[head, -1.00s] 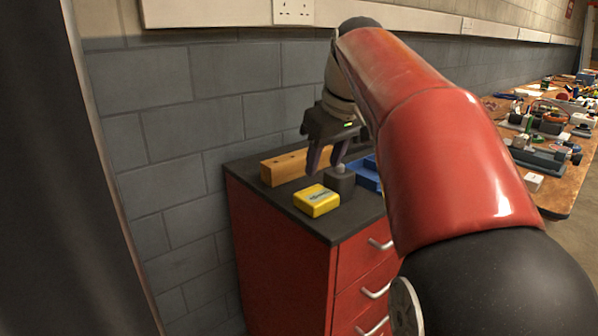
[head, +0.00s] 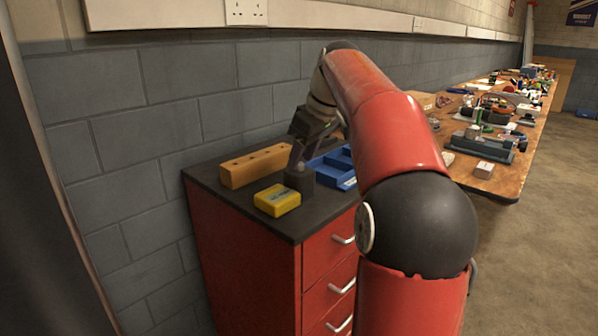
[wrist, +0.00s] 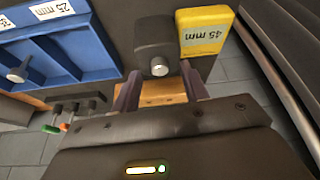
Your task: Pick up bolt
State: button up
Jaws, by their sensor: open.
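A bolt with a round grey head (wrist: 158,67) stands in a dark block (wrist: 154,36) in the wrist view. The dark block (head: 300,181) also shows on the cabinet top in the head view, beside a yellow box. My gripper (head: 300,152) is open just above the dark block. In the wrist view the fingers of my gripper (wrist: 160,76) lie on either side of the bolt's head, with nothing held between them. The bolt's shank is hidden in the block.
The yellow box (head: 277,200), marked 45 mm, is close beside the block. A wooden block with holes (head: 255,165) lies behind. A blue tray (head: 343,182) with labelled compartments stands to the right. The red cabinet (head: 245,258) drops off in front.

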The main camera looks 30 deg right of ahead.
jog(key=shift+w+f, duration=0.1)
jog(key=shift+f, duration=0.15)
grip_shut()
